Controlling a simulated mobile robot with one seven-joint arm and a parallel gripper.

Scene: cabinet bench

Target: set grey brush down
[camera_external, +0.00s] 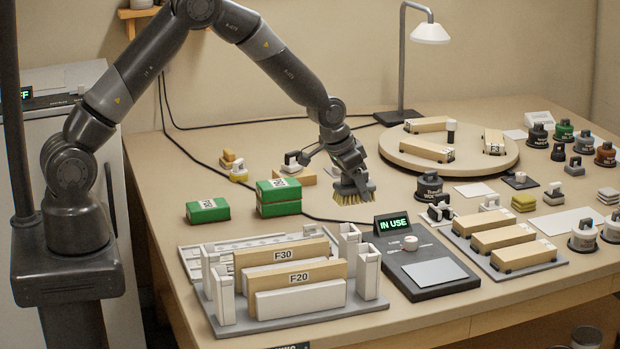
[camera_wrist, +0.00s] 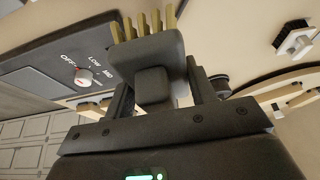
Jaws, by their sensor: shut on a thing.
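The grey brush (camera_external: 354,189) has a dark grey body and yellow bristles that point down in the external view. My gripper (camera_external: 350,172) is shut on it and holds it above the bench, behind the black "IN USE" device. In the wrist view the brush (camera_wrist: 152,62) sits between the two fingers of my gripper (camera_wrist: 153,88), with its bristles at the top of the picture. I cannot tell exactly how high the bristles are above the bench top.
Green boxes (camera_external: 279,191) stand to the left of the brush. The "IN USE" device (camera_external: 428,273) and the rack of labelled blocks (camera_external: 300,325) are in front. A round turntable (camera_external: 400,161) and a dark jar (camera_external: 429,187) are at right.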

